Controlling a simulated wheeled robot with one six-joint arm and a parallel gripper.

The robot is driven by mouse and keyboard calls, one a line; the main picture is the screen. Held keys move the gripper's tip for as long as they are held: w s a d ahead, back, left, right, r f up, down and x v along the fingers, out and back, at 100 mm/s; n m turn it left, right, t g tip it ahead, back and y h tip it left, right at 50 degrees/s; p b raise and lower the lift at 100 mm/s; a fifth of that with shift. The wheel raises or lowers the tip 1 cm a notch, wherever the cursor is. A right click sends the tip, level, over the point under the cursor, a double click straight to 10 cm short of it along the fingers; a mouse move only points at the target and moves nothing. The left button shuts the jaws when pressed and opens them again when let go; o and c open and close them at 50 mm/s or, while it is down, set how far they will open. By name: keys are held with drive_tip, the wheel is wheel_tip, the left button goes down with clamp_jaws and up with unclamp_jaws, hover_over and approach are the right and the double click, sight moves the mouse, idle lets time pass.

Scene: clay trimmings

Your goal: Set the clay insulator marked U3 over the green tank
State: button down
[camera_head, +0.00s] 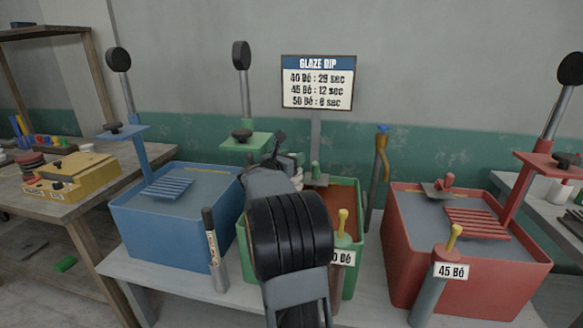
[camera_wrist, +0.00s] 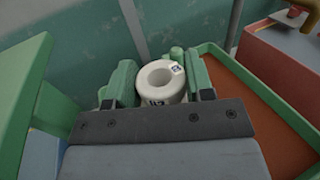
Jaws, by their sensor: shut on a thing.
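My gripper (camera_wrist: 162,74) is shut on a white, ring-shaped clay insulator (camera_wrist: 160,95), one green finger on each side. Dark marks on its front look like U3, and a small marked tag sits on its top rim. The hole faces up toward the wrist camera. The green tank (camera_wrist: 262,82) with brown glaze lies right of the gripper in the wrist view. In the head view the green tank (camera_head: 358,205) stands mid-bench, partly hidden by my arm. My gripper (camera_head: 290,165) is at its back left there, and the insulator is mostly hidden.
A green lever plate (camera_head: 246,140) stands behind the tank, close left of the gripper. A blue tank (camera_head: 165,235) is at left, a red tank (camera_head: 460,275) marked 45 Bé at right. A glaze sign (camera_head: 317,82) stands behind. Upright rods rise at the front.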

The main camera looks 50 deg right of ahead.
drive_tip(key=shift+f, duration=1.65)
drive_tip(key=shift+a+f+b, duration=0.1)
drive_tip(key=shift+f+b, duration=0.1)
drive_tip(key=shift+b, duration=0.1)
drive_tip(key=c, duration=0.5)
unclamp_jaws()
drive_tip(key=shift+r, duration=0.15)
drive_tip(key=s+a, duration=0.2)
drive_tip(key=a, duration=1)
drive_tip(key=shift+b, duration=0.45)
